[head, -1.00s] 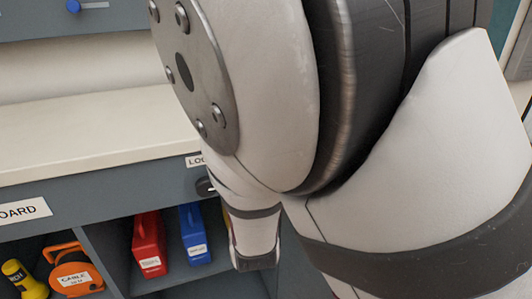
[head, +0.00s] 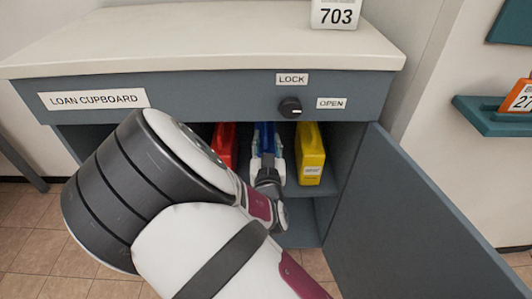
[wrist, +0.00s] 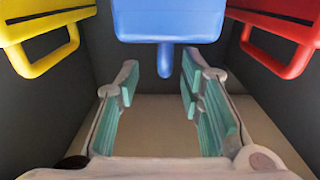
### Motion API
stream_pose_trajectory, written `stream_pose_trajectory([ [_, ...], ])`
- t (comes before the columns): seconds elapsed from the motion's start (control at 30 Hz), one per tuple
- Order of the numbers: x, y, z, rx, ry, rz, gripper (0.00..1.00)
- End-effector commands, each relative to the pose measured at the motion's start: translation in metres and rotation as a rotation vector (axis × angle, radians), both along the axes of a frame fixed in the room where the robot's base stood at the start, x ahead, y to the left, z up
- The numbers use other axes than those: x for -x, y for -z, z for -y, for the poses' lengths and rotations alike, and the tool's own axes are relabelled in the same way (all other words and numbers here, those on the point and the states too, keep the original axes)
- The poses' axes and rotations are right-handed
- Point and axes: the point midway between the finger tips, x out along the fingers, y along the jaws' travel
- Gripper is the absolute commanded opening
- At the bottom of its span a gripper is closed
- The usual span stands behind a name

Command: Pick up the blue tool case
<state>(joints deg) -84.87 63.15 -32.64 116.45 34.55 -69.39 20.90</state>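The blue tool case (head: 266,133) stands upright in the open cupboard between a red case and a yellow case. In the head view my gripper (head: 268,166) is inside the cupboard, in front of the blue case, and hides its lower part. In the wrist view the blue case (wrist: 168,20) is at the top centre, with its handle reaching down between my fingertips. My gripper (wrist: 161,78) is open, with its teal pads on both sides of the handle and visible gaps. I see no contact.
A red case (head: 224,145) stands close on the left and a yellow case (head: 310,152) close on the right. The cupboard door (head: 410,215) is swung open on the right. The worktop (head: 200,40) hangs over the shelf. A lock knob (head: 290,107) sits above the opening.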

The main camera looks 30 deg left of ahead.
Motion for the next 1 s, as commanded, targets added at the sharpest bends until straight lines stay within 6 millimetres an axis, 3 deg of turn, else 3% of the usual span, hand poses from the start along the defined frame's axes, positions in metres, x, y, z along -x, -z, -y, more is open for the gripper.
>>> stream_pose_trajectory([
  [0.6, -0.054, 0.001, -0.039, 0.001, 0.0, -0.001, 0.35],
  [0.93, -0.059, -0.001, -0.042, 0.001, 0.001, -0.002, 0.35],
  [1.0, -0.059, -0.001, -0.042, 0.001, 0.001, -0.002, 0.19],
])
